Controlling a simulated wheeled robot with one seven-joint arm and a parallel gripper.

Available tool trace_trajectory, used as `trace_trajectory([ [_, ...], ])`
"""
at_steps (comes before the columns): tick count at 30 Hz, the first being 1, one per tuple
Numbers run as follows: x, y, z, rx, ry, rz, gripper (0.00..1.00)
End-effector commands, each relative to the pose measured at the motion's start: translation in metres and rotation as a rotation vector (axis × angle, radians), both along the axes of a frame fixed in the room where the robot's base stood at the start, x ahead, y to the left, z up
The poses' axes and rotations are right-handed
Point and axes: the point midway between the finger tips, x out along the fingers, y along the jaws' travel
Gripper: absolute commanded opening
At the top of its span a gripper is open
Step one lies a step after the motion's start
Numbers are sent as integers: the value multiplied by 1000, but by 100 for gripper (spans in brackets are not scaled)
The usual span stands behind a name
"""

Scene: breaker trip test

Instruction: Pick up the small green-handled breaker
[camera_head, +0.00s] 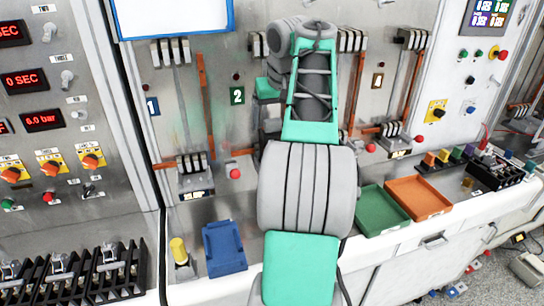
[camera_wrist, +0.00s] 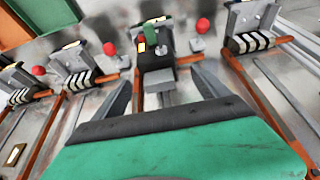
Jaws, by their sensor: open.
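In the wrist view, my gripper (camera_wrist: 161,78) is open, with one finger on either side of a dark breaker unit. This unit carries a small green part (camera_wrist: 152,33), which looks like the green handle, and a yellow patch beside it. The unit's grey block lies between the fingers in the picture; I cannot tell whether they touch it. The green part lies beyond the fingertips.
Red buttons (camera_wrist: 203,25) and neighbouring breakers with striped fronts (camera_wrist: 253,41) flank the unit, with orange bars. In the head view, a blue tray (camera_head: 224,262), a green tray (camera_head: 381,208) and an orange tray (camera_head: 418,194) sit on the ledge beside my arm.

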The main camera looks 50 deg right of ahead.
Motion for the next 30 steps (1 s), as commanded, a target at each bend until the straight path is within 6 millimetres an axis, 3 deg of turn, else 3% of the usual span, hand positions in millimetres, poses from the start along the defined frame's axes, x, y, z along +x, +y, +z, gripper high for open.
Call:
trace_trajectory([
  [1, 3, -1, -13, 0, -1, 1, 85],
  [5, 8, -4, -23, -1, -3, 2, 85],
  [12, 22, -16, -60, 0, -1, 1, 85],
  [20, 24, -18, -61, -2, -2, 1, 85],
  [30, 24, -18, -61, -2, -2, 1, 59],
])
